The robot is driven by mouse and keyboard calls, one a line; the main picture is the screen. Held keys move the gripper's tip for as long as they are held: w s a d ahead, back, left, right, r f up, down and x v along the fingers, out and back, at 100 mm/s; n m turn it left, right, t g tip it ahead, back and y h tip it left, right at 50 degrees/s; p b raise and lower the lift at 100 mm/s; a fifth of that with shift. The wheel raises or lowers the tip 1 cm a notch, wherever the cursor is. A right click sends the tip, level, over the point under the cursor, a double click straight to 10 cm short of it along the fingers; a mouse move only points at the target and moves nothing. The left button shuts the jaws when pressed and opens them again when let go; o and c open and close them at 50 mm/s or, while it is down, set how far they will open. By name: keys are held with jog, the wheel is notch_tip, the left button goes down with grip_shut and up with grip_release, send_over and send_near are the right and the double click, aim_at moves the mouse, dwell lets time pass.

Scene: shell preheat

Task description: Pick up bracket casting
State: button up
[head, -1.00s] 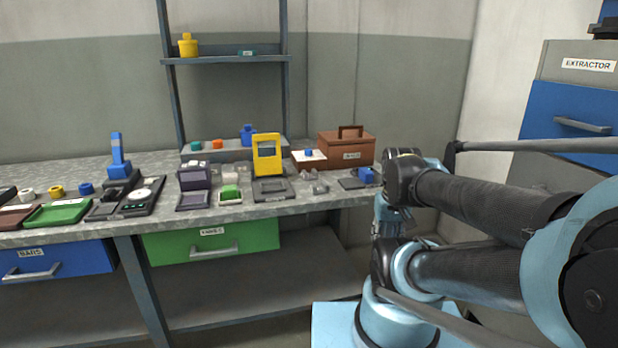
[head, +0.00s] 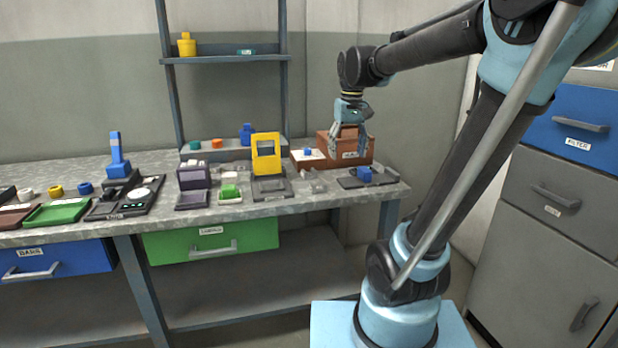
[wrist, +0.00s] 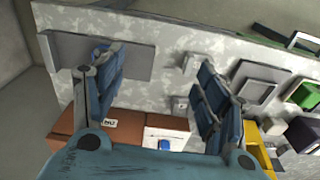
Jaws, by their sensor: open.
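Small grey metal pieces (head: 312,184) lie on the bench between the yellow frame and the dark plate at the right; one of them looks like the bracket casting, but I cannot tell which. They also show in the wrist view (wrist: 190,64), between my fingers and close to the right one. My gripper (head: 348,152) is open and empty, pointing down above the right end of the bench, in front of the brown box.
A dark plate (head: 350,183) holds a blue part (head: 364,174), partly hidden by my left finger in the wrist view. The brown box (head: 372,152) and a white tray (head: 318,161) stand behind. A yellow frame (head: 277,148) stands left of the grey pieces.

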notch_tip(320, 180, up, 6)
jog(key=f+n, duration=0.1)
jog(key=n, duration=0.1)
send_over(309, 175)
jog(key=shift+g, duration=0.4)
notch_tip(309, 175, down, 17)
jog(key=shift+w+r, duration=0.1)
jog(key=shift+w, duration=0.05)
jog(key=c, duration=1.2)
